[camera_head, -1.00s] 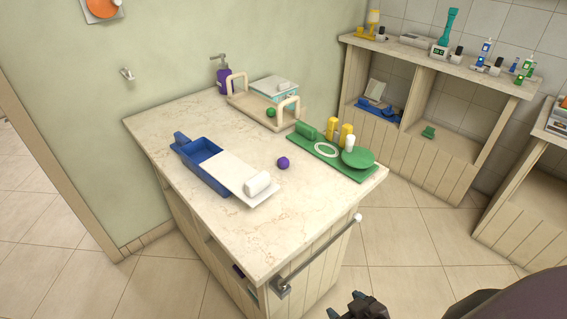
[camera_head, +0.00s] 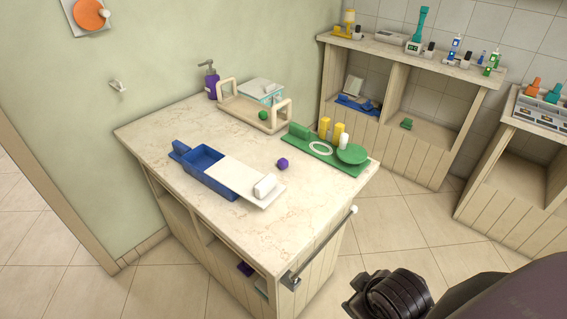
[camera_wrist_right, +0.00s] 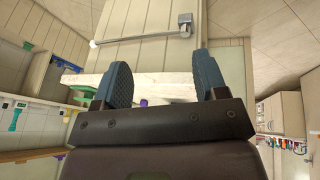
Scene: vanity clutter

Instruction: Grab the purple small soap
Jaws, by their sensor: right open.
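A small purple faceted ball, which looks like the purple soap (camera_head: 282,163), lies on the marble counter (camera_head: 255,225). It is just right of a white lid-like board and apart from the green tray. My right gripper (camera_head: 352,298) is at the bottom right of the head view, low and in front of the counter, away from the ball. In the right wrist view its two blue-grey fingers (camera_wrist_right: 163,80) are spread with nothing between them. A small purple patch shows behind its palm edge there; I cannot tell if it is the soap. My left gripper is out of view.
A blue box (camera_head: 205,165) with a white board (camera_head: 235,178) is left of the ball. A green tray (camera_head: 318,150) with yellow bottles is right. A purple dispenser (camera_head: 211,82) stands behind. A towel bar (camera_head: 325,248) juts from the counter's front.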

